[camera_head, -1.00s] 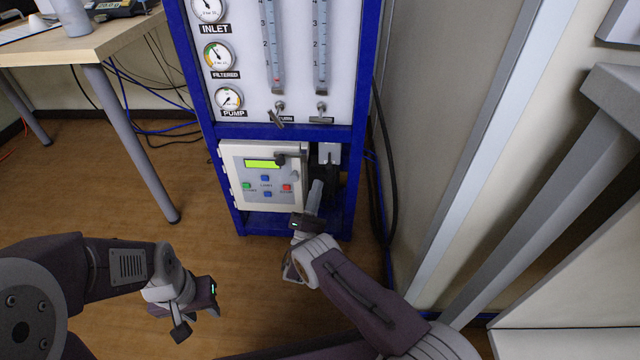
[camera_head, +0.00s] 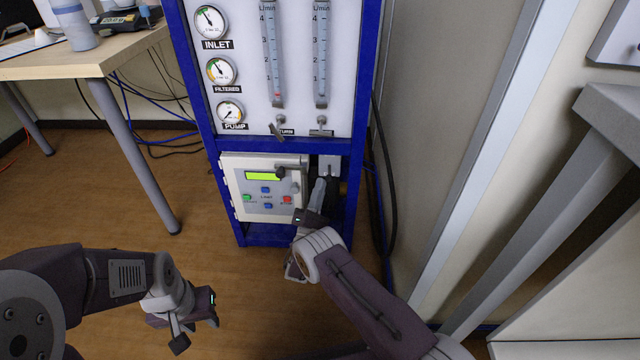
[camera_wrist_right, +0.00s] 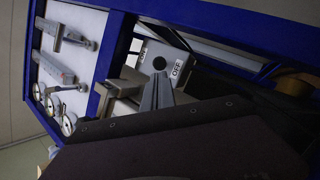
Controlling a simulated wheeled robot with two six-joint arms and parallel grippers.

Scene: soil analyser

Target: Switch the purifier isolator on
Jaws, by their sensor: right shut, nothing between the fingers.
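The purifier isolator shows as a small pale grey box (camera_head: 329,165) under the blue crossbar, right of the control panel. In the right wrist view the isolator (camera_wrist_right: 158,58) has a dark round part in its face and an "OFF" label beside it. My right gripper (camera_head: 320,182) is shut and empty, its tips just below the isolator in the head view. In the right wrist view its fingers (camera_wrist_right: 157,92) overlap the isolator's lower edge; I cannot tell whether they touch it. My left gripper (camera_head: 205,318) hangs low over the floor, away from the cabinet; its jaw opening is unclear.
The control panel (camera_head: 262,208) with green display and a dark knob is close left of my right gripper. Gauges, flow tubes and valves sit above on the white panel (camera_head: 296,80). Black cables (camera_head: 387,190) hang at right. A table (camera_head: 100,50) stands left.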

